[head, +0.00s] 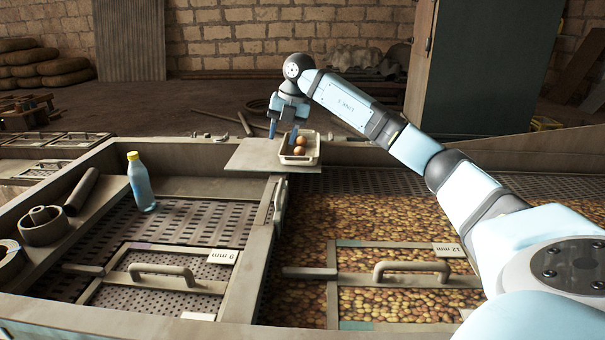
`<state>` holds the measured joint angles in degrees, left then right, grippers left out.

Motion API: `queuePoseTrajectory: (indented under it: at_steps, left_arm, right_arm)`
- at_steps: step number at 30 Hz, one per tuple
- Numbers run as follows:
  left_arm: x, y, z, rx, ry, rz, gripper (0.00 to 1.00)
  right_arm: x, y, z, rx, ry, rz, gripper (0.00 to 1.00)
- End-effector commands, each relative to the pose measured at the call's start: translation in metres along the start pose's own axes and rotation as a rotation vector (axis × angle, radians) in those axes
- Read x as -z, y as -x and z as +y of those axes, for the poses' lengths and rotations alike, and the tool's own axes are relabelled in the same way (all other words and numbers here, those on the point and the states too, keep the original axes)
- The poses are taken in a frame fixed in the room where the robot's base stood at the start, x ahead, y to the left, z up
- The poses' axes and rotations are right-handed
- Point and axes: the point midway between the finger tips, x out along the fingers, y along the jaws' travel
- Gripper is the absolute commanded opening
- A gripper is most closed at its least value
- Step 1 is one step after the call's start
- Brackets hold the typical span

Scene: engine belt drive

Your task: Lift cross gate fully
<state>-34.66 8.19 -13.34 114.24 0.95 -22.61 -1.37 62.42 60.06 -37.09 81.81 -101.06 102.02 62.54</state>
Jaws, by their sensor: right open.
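What looks like the cross gate (262,240) is the grey divider between the left bay and the right bay. An upright grip-like bar (280,201) shows near its far end. I cannot tell from this view how far the gate is raised. My right gripper (283,133) points down beyond the bar, over the flat grey plate (250,157) and next to a small tray (312,158). It is open, with its blue fingers apart and nothing visible between them. My left gripper is not in view.
Round brown items (300,150) sit in the tray. A blue bottle (141,186) with a yellow cap stands in the left bay. Handled screen frames lie in front, marked 9 mm (165,273) and 12 mm (412,268). Small brown pieces (370,220) cover the right bay.

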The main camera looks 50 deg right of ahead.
Motion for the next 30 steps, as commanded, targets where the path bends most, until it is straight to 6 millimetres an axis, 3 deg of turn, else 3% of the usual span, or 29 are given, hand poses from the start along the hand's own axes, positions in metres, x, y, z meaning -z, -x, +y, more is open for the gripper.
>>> queuePoseTrajectory:
  at_steps: [4, 8, 21, 30]
  left_arm:
    - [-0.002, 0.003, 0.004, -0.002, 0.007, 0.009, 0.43]
    - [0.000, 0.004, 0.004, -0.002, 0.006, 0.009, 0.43]
    - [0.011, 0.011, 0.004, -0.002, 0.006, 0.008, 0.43]
    - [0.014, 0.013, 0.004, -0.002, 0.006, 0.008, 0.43]
  right_arm:
    - [-0.009, -0.007, -0.019, 0.073, -0.046, -0.015, 0.42]
    - [-0.009, -0.022, -0.021, 0.078, -0.047, -0.013, 0.42]
    - [-0.009, -0.111, -0.026, 0.073, -0.043, -0.013, 0.42]
    - [-0.010, -0.138, -0.028, 0.071, -0.043, -0.015, 0.42]
